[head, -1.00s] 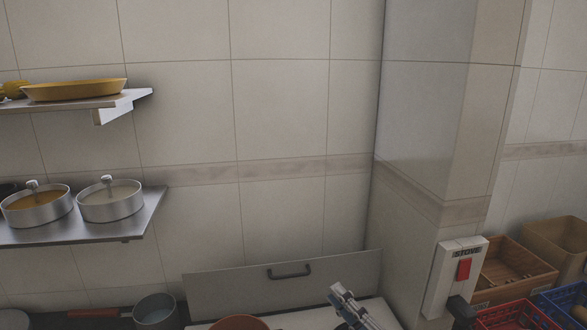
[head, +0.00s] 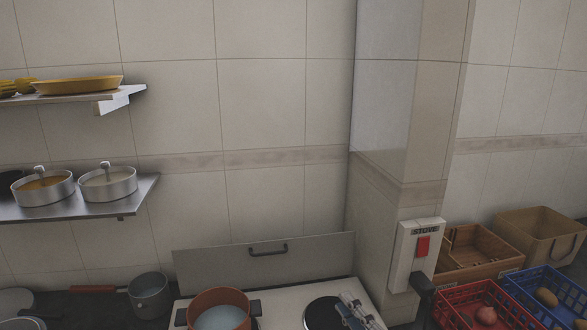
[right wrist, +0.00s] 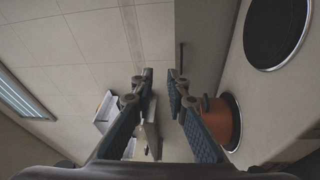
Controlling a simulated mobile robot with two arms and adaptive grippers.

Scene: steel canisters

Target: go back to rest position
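My right gripper (head: 350,299) shows at the bottom of the head view, in front of the stove's black hot plate (head: 322,312). In the right wrist view its two fingers (right wrist: 160,78) stand apart with nothing between them, so it is open and empty. My left gripper is in no view. An orange-brown pot (head: 219,297) with pale contents stands on the white stove (head: 284,311), left of the right gripper. The pot also shows in the right wrist view (right wrist: 222,121), beyond the right-hand finger.
A stove switch box (head: 408,258) with a red button is on the wall corner. Red (head: 458,297) and blue (head: 569,284) crates and wooden boxes (head: 484,243) stand at right.

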